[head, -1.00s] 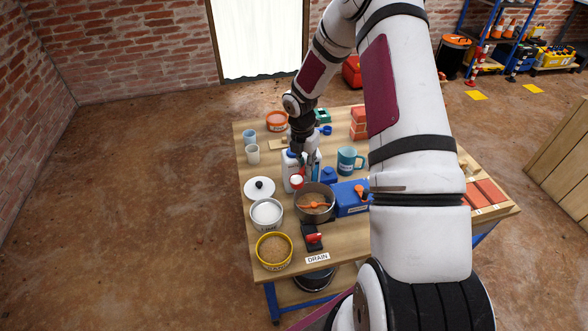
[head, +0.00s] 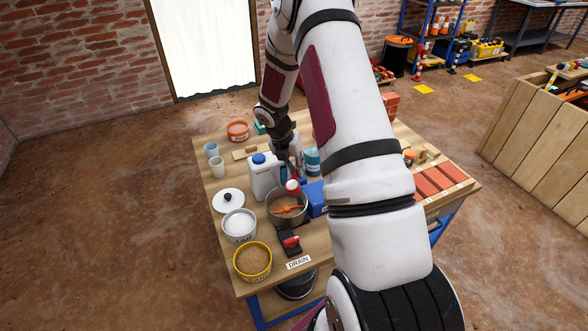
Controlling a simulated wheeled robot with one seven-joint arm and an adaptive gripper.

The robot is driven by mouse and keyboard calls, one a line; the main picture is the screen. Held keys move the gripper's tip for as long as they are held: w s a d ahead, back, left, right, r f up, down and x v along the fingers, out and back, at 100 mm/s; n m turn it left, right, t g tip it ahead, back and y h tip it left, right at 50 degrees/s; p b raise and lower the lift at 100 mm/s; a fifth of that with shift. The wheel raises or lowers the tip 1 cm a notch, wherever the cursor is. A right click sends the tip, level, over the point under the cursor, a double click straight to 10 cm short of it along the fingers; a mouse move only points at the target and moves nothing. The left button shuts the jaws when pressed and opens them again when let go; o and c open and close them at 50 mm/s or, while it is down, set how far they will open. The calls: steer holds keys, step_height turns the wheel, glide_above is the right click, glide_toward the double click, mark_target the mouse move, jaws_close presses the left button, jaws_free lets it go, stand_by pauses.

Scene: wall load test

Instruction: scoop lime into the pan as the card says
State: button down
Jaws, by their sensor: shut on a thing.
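My gripper (head: 286,160) points down over the table, partly hidden by my wrist. It is shut on a red-handled scoop (head: 293,186) with white in its bowl. The scoop hangs over the back rim of a grey pan (head: 273,217); I cannot tell whether it touches the rim. The pan holds brown material and an orange spoon (head: 290,209). A white lime tub (head: 240,238) with white powder stands to the pan's left. I cannot make out a readable card.
A white jug (head: 263,180) with a blue cap stands close behind the pan, and a blue box (head: 316,197) is at its right. A yellow-rimmed sand tub (head: 252,275), a white lid (head: 228,201) and a black device with a red part (head: 291,242) surround it. My arm hides the table's right middle.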

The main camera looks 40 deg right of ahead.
steer(key=shift+w+a+f+h+b, duration=0.1)
steer(key=shift+a+f+h+b, duration=0.15)
steer(key=shift+h+b, duration=0.7)
steer(key=shift+w+a+f+h+b, duration=0.15)
steer(key=shift+f+h+b, duration=0.1)
steer(key=shift+b, duration=1.25)
steer(key=shift+h+b, duration=0.3)
steer(key=shift+b, duration=0.35)
steer(key=b, duration=0.2)
steer(key=h+b, duration=0.1)
steer(key=b, duration=0.1)
steer(key=shift+a+f+g+h, duration=0.3)
steer(key=shift+a+g, duration=0.1)
steer(key=shift+a+f+h+b, duration=0.15)
steer(key=shift+h+b, duration=0.35)
steer(key=shift+b, duration=0.4)
steer(key=shift+w+a+r+g+h+b, duration=0.15)
steer(key=shift+a+h+b, duration=0.1)
steer(key=shift+h, duration=0.3)
steer(key=shift+s+a+r+g+h+b, duration=0.1)
steer(key=shift+a+h+b, duration=0.15)
steer(key=shift+h, duration=0.25)
steer(key=shift+w+a+r+g+h+b, duration=0.1)
steer(key=shift+a+g+h+b, duration=0.15)
steer(key=shift+h, duration=0.3)
